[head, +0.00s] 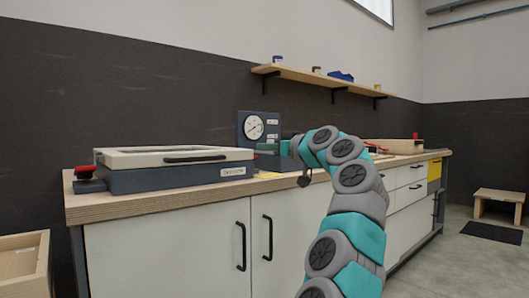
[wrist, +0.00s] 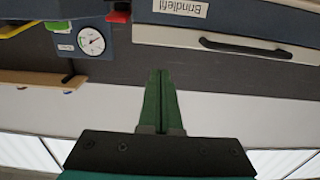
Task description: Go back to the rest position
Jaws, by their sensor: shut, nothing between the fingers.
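My gripper (wrist: 160,72) shows in the wrist view with its two green fingers side by side and closed, nothing between them. In the head view my gripper (head: 258,147) is above the back of the workbench (head: 165,203), pointing left, just below the round gauge and near the right end of a wide dark case. My teal and grey arm reaches up from the lower right of the head view.
The dark case (head: 175,178) has a pale lid, a black handle and a label; it also shows upside down in the wrist view (wrist: 235,18). A gauge panel (head: 254,127) stands behind. A red-topped clamp (head: 86,178) is at left. A wall shelf (head: 320,77) hangs above.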

